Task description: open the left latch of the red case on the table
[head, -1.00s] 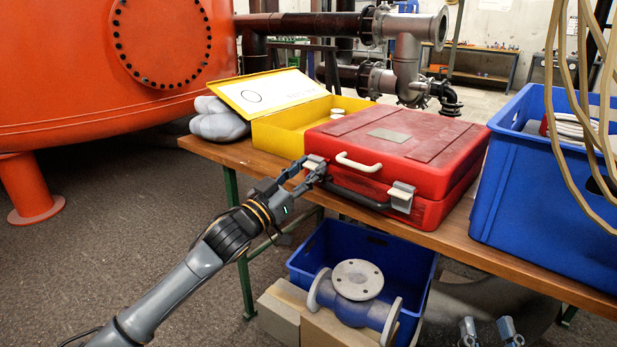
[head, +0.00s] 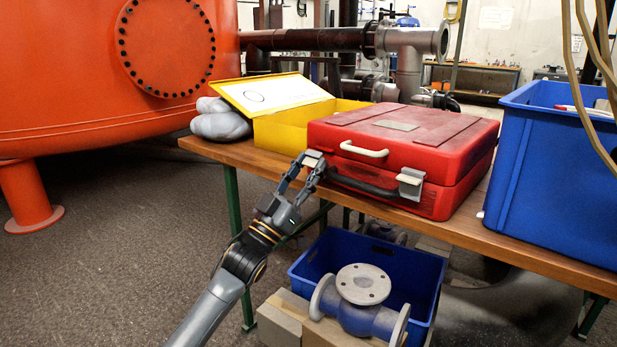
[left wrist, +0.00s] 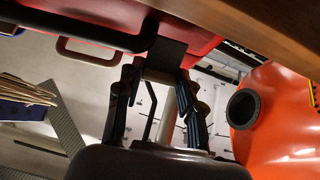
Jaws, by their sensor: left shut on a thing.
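The red case (head: 460,145) lies closed on the wooden table. Its left latch (head: 314,158), pale grey, is on the front left, largely covered by my gripper. My left gripper (head: 309,168) reaches it from below and in front, shut on that latch. In the left wrist view the two dark fingers (left wrist: 160,88) stand either side of the latch, below the red case (left wrist: 115,12). The right latch (head: 410,184) sits at the front right, down against the case. A dark handle (head: 362,186) runs between the latches. My right gripper is not in view.
A white handle (head: 364,149) is on the lid's front. An open yellow box (head: 283,130) stands behind left, a blue crate (head: 545,175) to the right. Floor at the left is clear.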

